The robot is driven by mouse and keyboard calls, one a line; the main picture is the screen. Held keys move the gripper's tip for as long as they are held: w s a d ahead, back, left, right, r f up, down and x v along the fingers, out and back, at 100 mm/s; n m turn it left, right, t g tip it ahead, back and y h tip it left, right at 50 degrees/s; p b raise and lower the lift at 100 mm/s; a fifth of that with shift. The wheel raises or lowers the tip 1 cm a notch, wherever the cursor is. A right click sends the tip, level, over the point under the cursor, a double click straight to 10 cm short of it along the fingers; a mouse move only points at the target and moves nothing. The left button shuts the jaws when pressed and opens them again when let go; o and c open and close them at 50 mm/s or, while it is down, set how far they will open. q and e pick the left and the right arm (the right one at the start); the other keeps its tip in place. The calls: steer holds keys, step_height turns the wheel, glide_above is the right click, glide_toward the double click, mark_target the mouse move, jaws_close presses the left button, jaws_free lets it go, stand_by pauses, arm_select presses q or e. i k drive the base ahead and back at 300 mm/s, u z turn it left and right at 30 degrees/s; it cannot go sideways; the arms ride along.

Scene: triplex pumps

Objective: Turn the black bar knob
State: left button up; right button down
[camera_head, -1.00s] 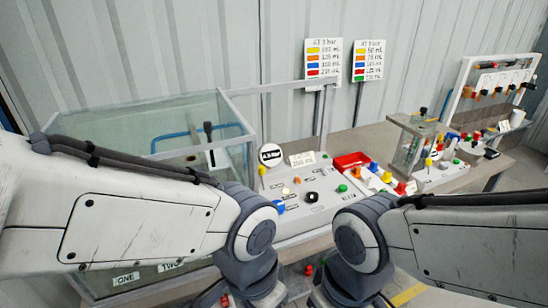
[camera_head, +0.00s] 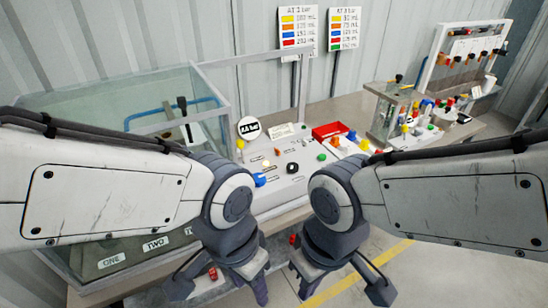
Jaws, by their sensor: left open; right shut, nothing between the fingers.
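A black knob (camera_head: 292,168) sits on the sloped white control panel (camera_head: 318,178) in the middle of the head view; its exact shape is too small to tell. It lies beyond the gap between my arms, touched by neither gripper. My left gripper (camera_head: 222,288) hangs low, left of centre, nearer than the panel; it is open and empty. My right gripper (camera_head: 345,288) hangs low, right of centre, also apart from the panel; it is shut with nothing in it, though its fingertips are partly cut off at the bottom edge.
The panel also carries a blue knob (camera_head: 259,180), a green button (camera_head: 322,157) and a round gauge (camera_head: 249,128). A red tray (camera_head: 330,131) lies behind. A glass tank (camera_head: 85,110) stands at left, with a black-handled lever (camera_head: 182,104). Bare floor (camera_head: 450,280) shows at lower right.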

mark_target(293, 167)
steer(key=u, duration=1.3)
steer(key=k, duration=0.1)
steer(key=z, duration=0.45)
steer(key=i, duration=0.5)
